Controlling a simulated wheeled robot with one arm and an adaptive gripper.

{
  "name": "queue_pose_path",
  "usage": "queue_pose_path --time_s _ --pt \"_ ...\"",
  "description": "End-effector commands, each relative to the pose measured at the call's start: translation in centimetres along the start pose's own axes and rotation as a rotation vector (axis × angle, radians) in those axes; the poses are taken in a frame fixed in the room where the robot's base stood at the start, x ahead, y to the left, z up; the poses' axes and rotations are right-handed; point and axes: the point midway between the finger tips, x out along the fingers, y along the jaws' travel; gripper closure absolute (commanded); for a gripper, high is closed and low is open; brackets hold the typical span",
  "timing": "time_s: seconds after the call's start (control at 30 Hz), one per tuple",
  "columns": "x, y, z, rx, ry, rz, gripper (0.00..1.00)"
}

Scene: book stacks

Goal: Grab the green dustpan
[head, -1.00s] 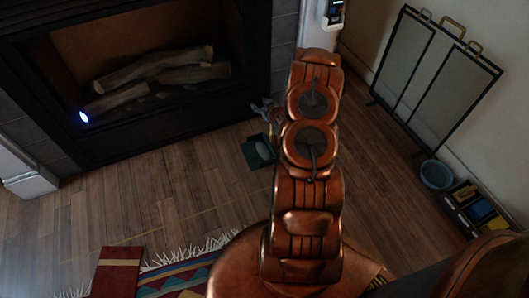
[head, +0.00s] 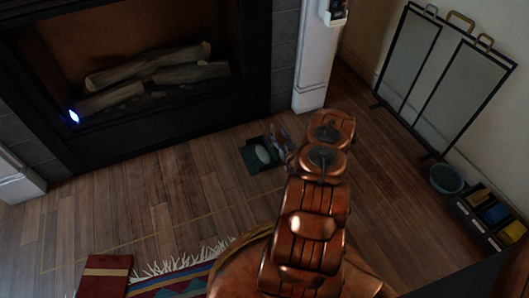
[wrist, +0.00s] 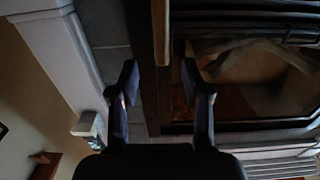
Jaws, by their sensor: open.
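A dark green, flat, square-edged thing that looks like the dustpan (head: 252,162) lies on the wood floor in front of the fireplace in the head view. A pale oval shape rests on or in it. My gripper (head: 279,134) shows partly beyond my copper arm, just right of the dustpan in the picture; its height above the floor is hard to tell. In the wrist view my gripper (wrist: 160,82) is open, with two dark fingers apart and nothing held. The dustpan cannot be made out in the wrist view, which faces the fireplace.
The fireplace (head: 130,140) with logs stands behind. A white pillar (head: 316,60) is at its right. A folding screen (head: 440,75), a blue bowl (head: 446,178) and a box of books (head: 490,215) stand at the right. A red book (head: 104,276) and a fringed rug (head: 180,278) lie in front.

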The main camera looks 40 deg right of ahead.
Motion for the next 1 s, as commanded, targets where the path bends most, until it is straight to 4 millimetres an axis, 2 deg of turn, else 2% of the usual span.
queue_pose_path --time_s 0.53,0.87,1.0 --pt "5.5 -0.3 0.9 0.000 0.000 -0.003 0.52" --pt "6.1 -0.2 0.7 0.002 -0.001 0.000 0.52" --pt "6.1 -0.3 0.7 0.002 -0.001 0.000 0.66"
